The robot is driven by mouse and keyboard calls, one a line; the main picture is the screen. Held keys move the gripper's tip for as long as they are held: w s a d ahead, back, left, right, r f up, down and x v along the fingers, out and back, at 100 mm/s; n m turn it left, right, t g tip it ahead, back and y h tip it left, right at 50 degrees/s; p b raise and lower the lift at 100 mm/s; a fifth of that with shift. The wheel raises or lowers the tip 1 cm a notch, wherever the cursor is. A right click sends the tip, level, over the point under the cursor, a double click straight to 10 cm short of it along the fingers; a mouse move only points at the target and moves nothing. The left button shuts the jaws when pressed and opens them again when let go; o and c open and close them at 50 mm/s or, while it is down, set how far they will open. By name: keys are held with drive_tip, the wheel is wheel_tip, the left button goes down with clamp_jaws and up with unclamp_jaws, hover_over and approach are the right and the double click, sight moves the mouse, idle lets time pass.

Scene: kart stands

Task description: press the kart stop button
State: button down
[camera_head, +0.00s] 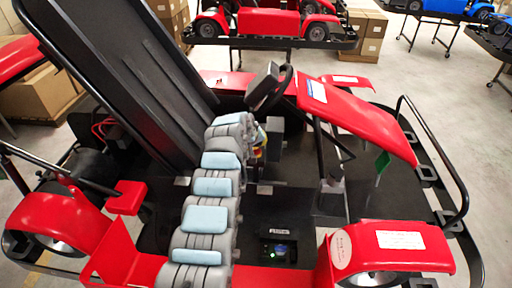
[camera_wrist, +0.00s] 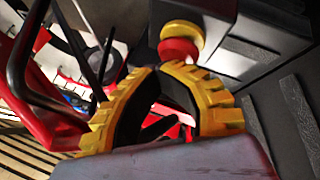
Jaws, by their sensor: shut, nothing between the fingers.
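The kart stop button (camera_wrist: 178,50) is a red mushroom cap on a yellow collar (camera_wrist: 183,31), fixed to the side of a dark grey box (camera_wrist: 245,35) in the wrist view. My gripper (camera_wrist: 172,70) has yellow ribbed fingers bent into an arch, shut and empty. Its fingertips lie right at the lower edge of the red cap in the picture; I cannot tell whether they touch it. In the head view, a small yellow and red patch (camera_head: 258,153) shows beside the end of my arm, below the steering wheel (camera_head: 270,88); my arm hides most of that spot.
The red and black kart frame (camera_head: 390,140) surrounds my arm, with a tall black seat (camera_head: 125,75) at left and black bars (camera_head: 435,155) at right. Other karts and cardboard boxes (camera_head: 365,35) stand behind.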

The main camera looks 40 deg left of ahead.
sight(259, 149)
drive_tip(key=shift+d+f, duration=0.15)
drive_tip(key=shift+f, duration=0.2)
drive_tip(key=shift+s+f, duration=0.1)
drive_tip(key=shift+f, duration=0.4)
drive_tip(key=shift+d, duration=0.1)
drive_tip(key=shift+d+r, duration=0.2)
drive_tip(key=shift+d, duration=0.05)
idle(0.3)
drive_tip(key=shift+r+p, duration=0.4)
drive_tip(key=shift+r, duration=0.8)
drive_tip(key=shift+s+a+r, duration=0.1)
drive_tip(key=shift+a+r, duration=0.05)
drive_tip(key=shift+r, duration=1.9)
